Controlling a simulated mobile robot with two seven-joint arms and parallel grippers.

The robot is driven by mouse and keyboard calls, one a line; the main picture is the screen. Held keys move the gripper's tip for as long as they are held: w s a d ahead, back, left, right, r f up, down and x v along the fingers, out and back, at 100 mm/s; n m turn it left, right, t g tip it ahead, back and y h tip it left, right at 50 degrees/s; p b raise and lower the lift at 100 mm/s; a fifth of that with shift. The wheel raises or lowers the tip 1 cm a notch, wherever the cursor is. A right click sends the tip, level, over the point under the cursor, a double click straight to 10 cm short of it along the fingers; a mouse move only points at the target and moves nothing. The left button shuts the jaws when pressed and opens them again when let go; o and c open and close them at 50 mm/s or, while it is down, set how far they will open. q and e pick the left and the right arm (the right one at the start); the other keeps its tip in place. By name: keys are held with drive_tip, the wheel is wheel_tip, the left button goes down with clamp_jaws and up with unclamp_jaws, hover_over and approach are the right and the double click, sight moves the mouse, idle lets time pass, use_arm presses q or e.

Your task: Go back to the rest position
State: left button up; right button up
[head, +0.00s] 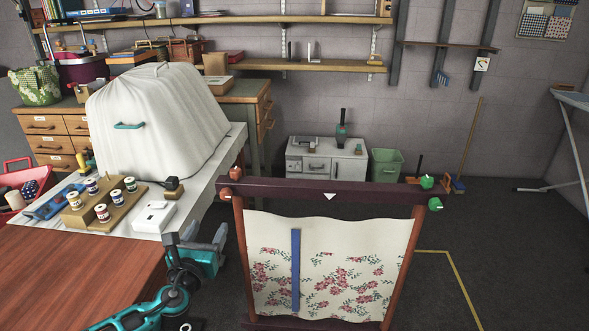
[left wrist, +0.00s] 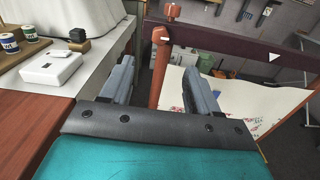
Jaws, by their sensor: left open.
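My left gripper (head: 212,245) is in front of the white table's right corner, just left of a standing wooden frame (head: 240,262) that holds a floral cloth (head: 350,265). In the left wrist view the gripper (left wrist: 160,85) has its two grey fingers wide apart. The frame's reddish post (left wrist: 158,75) shows between and beyond the fingers; I cannot tell how near it is. Nothing is held. My right gripper is in neither view.
A white table (head: 205,185) carries a covered machine (head: 155,115), thread spools on a stand (head: 75,218) and a white box (head: 153,217). A brown wooden surface (head: 70,270) lies at the left front. A green bin (head: 386,167) stands behind. The floor (head: 510,250) at right is clear.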

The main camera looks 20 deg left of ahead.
use_arm(q)
drive_tip(key=s+d+f+n+g+h, duration=0.3)
drive_tip(key=s+d+f+n+g, duration=0.1)
drive_tip(key=s+d+f+n, duration=0.65)
drive_tip(key=s+d+f+n+g+h, duration=0.2)
drive_tip(key=s+d+n, duration=0.6)
drive_tip(key=n, duration=1.2)
wheel_tip(320, 180, down, 2)
drive_tip(key=shift+s+d+f+g+h, duration=0.1)
drive_tip(key=shift+s+d+g+h, duration=0.2)
drive_tip(key=shift+s+h, duration=0.6)
